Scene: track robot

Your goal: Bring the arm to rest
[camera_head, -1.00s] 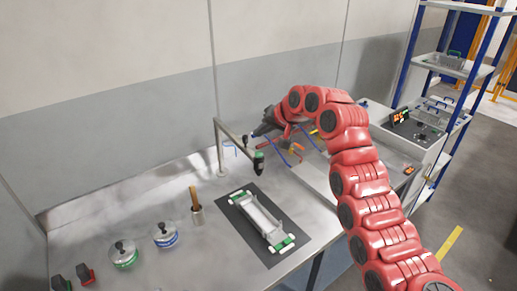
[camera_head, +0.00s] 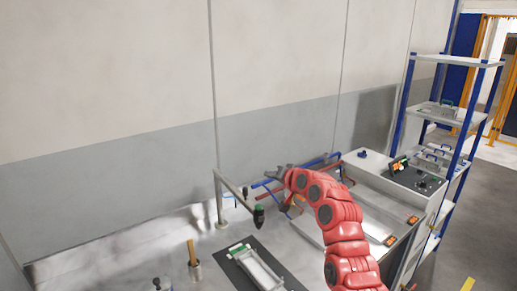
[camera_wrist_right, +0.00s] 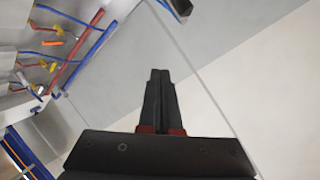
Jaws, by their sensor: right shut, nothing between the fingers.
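My right arm, red and jointed, reaches up from the bottom right in the head view. Its gripper (camera_head: 283,173) is above the back of the workbench, close to the metal post. In the right wrist view the two dark fingers of the gripper (camera_wrist_right: 160,75) are together with nothing between them. In that view the fingers stand out against the grey and pale wall. My left gripper is not in view.
A bent metal post (camera_head: 219,200) carries a hanging dark tool (camera_head: 259,216). A dark mat (camera_head: 236,272) with a pale tray is below it. Blue and red bars (camera_head: 320,160) are behind the arm. A control box (camera_head: 415,175) and a shelf rack (camera_head: 470,60) stand at right.

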